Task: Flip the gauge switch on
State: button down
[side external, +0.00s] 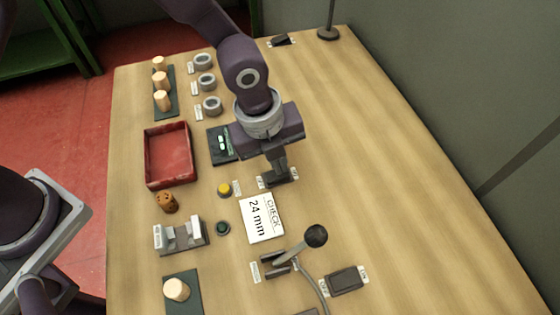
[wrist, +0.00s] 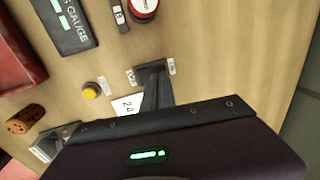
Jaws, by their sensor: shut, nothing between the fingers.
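My gripper (side external: 277,168) is shut and empty, pointing down over a small dark switch (side external: 284,178) with a white label on each side. In the wrist view my shut fingertips (wrist: 153,72) cover most of that spot, between the two labels. I cannot tell whether they touch the switch or which way it is tipped. The gauge box (side external: 222,146), dark with lit green marks, is to the left of my gripper; its lettering partly shows in the wrist view (wrist: 66,24). Other dark labelled switches sit at the front right (side external: 345,280) and far back (side external: 282,40).
A yellow button (side external: 224,189), a "CHECK 24 mm" card (side external: 262,219) and a black-knobbed lever (side external: 316,236) stand nearer the front. A red tray (side external: 168,155), cork (side external: 166,203) and grey holder (side external: 180,236) lie left.

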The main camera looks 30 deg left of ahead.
jog(key=shift+w+d+f, duration=0.1)
jog(key=shift+f, duration=0.4)
jog(key=shift+w+d+f, duration=0.1)
jog(key=shift+d+f, duration=0.05)
jog(key=shift+f, duration=0.15)
jog(key=shift+s+a+g+y, duration=0.2)
jog(key=shift+g+y, duration=0.1)
